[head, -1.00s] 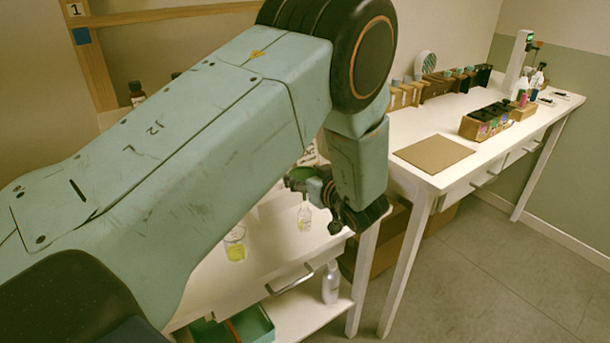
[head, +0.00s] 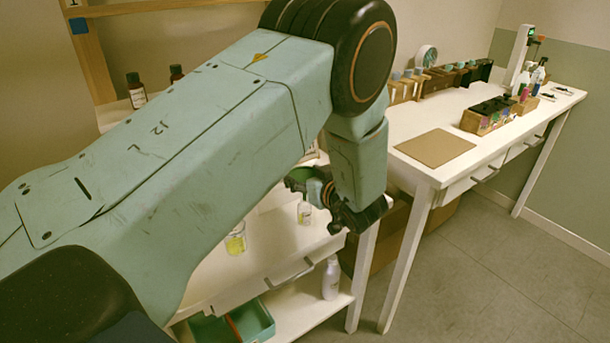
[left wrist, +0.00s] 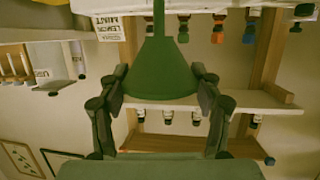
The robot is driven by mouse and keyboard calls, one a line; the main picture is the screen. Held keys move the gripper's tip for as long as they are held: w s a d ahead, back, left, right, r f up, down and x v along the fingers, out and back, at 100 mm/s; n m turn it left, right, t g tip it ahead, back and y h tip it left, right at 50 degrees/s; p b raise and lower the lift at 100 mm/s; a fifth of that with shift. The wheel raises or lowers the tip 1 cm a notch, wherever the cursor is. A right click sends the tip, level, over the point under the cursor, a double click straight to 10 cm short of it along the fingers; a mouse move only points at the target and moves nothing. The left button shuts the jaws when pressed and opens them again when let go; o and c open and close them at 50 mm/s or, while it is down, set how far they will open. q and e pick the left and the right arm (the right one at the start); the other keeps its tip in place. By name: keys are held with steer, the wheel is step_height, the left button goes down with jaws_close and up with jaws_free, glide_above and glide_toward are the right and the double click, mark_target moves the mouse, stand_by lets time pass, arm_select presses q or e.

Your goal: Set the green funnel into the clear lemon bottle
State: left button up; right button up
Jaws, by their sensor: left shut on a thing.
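The green funnel (left wrist: 160,68) is between the fingers of my left gripper (left wrist: 158,76), which is shut on its wide part. The left wrist view is upside down, with the narrow spout pointing to the picture's top. In the head view, the funnel (head: 301,174) shows partly behind my left gripper (head: 318,190). A small clear bottle (head: 304,213) with a pale yellow label stands on the white table just below the funnel. Its top is close under the gripper; I cannot tell whether the spout touches it. My right gripper is not in view.
A glass beaker with yellow liquid (head: 236,240) stands left of the bottle. A white bottle (head: 331,280) and a green tray (head: 254,322) are on the lower shelf. A brown mat (head: 434,147) lies on the right table.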

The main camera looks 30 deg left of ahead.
arm_select(q)
steer(key=shift+f+b, duration=0.75)
steer(key=shift+f, duration=0.5)
steer(key=o, duration=1)
steer(key=shift+c, duration=0.2)
steer(key=shift+r, duration=0.1)
step_height(320, 180, up, 10)
step_height(320, 180, down, 10)
steer(key=shift+r, duration=0.2)
steer(key=shift+r+p, duration=0.15)
steer(key=shift+p, duration=0.15)
